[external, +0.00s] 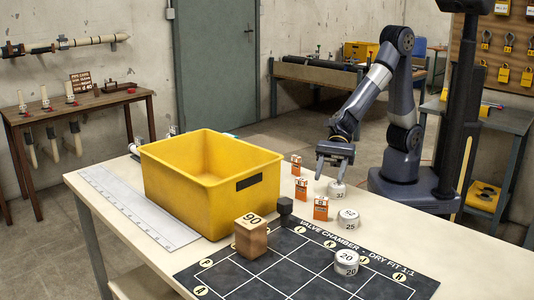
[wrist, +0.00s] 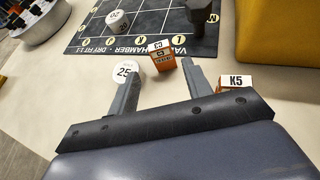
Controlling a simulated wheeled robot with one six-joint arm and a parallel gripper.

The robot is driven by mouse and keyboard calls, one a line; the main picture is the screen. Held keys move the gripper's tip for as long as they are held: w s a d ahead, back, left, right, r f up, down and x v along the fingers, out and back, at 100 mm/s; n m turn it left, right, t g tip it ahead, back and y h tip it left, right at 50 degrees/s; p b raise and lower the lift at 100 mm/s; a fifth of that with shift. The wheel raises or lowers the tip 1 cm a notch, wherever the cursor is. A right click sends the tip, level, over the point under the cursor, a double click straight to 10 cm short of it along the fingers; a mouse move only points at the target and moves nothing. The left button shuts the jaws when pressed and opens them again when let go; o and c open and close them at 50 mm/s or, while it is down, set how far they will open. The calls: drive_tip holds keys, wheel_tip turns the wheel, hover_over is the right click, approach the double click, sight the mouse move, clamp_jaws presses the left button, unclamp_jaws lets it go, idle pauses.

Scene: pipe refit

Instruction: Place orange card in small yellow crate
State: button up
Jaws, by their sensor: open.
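Three small orange cards with white label tops stand on the table in the external view: a back one (external: 297,166), a middle one (external: 301,189) and a front one (external: 321,208). In the wrist view, one orange card (wrist: 162,60) shows just beyond the gap between my fingertips, and another, labelled K5 (wrist: 236,82), stands right of my right finger. The yellow crate (external: 212,205) is open-topped, left of the cards; its wall also shows in the wrist view (wrist: 285,30). My gripper (external: 334,168) is open and empty, pointing down above the table near the cards.
White round weights marked 32 (external: 337,189), 25 (external: 347,220) and 20 (external: 346,263) stand near the cards and on the dark grid mat (external: 300,262). A wooden block marked 90 (external: 251,238) and a small dark block (external: 286,205) stand by the crate. A ruler (external: 130,208) lies left.

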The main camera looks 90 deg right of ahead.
sight(321, 204)
drive_tip(key=a+h+p, duration=0.1)
drive_tip(key=p, duration=0.2)
drive_tip(key=w+a+f+g+h+p, duration=0.1)
drive_tip(key=a+p, duration=0.1)
drive_tip(key=p, duration=0.2)
drive_tip(key=w+a+f+h+p, duration=0.1)
drive_tip(key=a+p, duration=0.1)
drive_tip(key=p, duration=0.1)
drive_tip(key=shift+a+f+p, duration=0.15)
drive_tip(key=shift+p, duration=0.2)
drive_tip(key=shift+p+x, duration=0.45)
drive_tip(key=shift+x, duration=2.6)
drive_tip(key=shift+c, duration=0.4)
drive_tip(key=c, duration=0.7)
